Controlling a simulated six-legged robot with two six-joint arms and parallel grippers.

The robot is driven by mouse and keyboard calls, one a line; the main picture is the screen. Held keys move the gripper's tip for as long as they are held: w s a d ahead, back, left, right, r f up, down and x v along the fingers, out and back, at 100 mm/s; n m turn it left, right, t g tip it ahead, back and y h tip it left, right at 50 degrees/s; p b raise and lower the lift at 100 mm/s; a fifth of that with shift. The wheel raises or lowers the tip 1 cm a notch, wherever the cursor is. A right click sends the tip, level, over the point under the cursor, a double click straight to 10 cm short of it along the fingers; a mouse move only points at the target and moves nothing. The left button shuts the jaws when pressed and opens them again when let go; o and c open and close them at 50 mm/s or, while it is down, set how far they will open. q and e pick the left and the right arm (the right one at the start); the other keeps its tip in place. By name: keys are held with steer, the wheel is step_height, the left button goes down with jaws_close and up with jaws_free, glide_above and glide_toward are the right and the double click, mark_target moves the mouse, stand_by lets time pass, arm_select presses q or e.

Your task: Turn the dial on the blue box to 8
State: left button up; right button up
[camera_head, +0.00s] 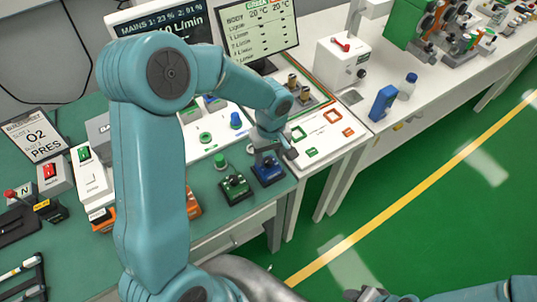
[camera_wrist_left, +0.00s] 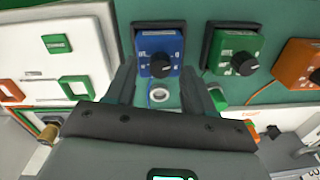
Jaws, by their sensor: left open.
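The blue box (camera_head: 268,173) stands on the green bench top near its right edge, just below my left gripper (camera_head: 268,150). In the left wrist view the blue box (camera_wrist_left: 147,43) shows its face with a round black dial (camera_wrist_left: 160,66) and pale markings, too small to read. My left gripper (camera_wrist_left: 158,72) is open, its two fingers on either side of the dial. I cannot tell whether they touch the box, and I see nothing held between them. Part of my right arm shows at the bottom right of the head view; its gripper (camera_head: 371,294) is cut off and unclear.
A green box (camera_head: 236,188) with a similar black dial stands close to the left of the blue box in the head view. An orange box (camera_wrist_left: 300,64) stands beyond it. A white panel (camera_head: 318,133) with coloured frames lies behind. Monitors stand at the back.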

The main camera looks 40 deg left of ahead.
arm_select(q)
steer(key=shift+a+f, duration=0.15)
steer(key=shift+f, duration=0.65)
steer(key=shift+w+f, duration=0.1)
jaws_close()
